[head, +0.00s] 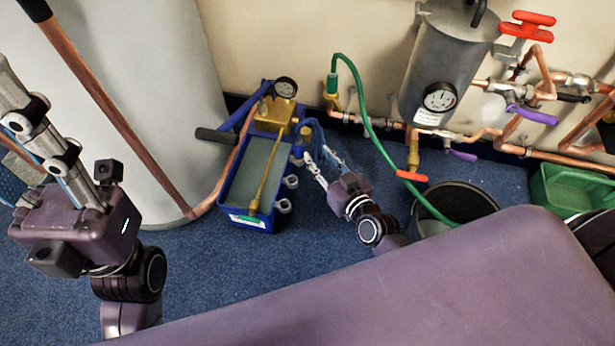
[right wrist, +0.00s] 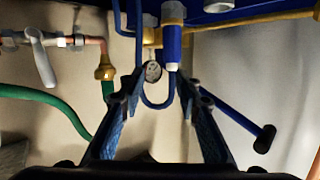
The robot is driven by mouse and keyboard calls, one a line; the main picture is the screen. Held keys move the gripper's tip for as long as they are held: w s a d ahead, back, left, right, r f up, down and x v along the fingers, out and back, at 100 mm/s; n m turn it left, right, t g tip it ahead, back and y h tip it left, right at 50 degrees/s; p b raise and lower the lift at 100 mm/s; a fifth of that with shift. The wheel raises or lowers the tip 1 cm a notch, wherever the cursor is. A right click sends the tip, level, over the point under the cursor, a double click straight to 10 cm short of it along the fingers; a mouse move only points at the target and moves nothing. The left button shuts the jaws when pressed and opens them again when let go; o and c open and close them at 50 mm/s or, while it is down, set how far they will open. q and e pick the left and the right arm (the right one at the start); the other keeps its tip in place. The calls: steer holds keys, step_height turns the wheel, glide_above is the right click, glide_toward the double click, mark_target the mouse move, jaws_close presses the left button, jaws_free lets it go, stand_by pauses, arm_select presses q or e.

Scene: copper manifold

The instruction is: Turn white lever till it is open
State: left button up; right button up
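A white lever (right wrist: 42,62) sits on a metal valve on a copper pipe at the upper left of the right wrist view. A brass fitting (right wrist: 105,68) and a green hose are beside it. In the head view the lever is too small to make out. My right gripper (head: 318,162) is low beside the blue pump box.
The blue pump box (head: 250,215) with a gauge and black-ended handle stands left of my right gripper. The green hose (head: 368,125) runs to a black bucket (head: 455,200). A grey tank (head: 440,65) and purple-levered pipes line the wall. A large white cylinder (head: 140,90) stands left.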

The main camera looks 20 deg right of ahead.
steer(key=s+a+r+n+g+y, duration=0.1)
steer(key=s+a+r+g, duration=0.3)
steer(key=s, duration=0.4)
steer(key=shift+s+a+r+n+y, duration=0.15)
steer(key=shift+a+r+n+y, duration=0.15)
steer(key=shift+a+r+n, duration=0.7)
steer(key=shift+a+f, duration=0.1)
steer(key=shift+f, duration=0.05)
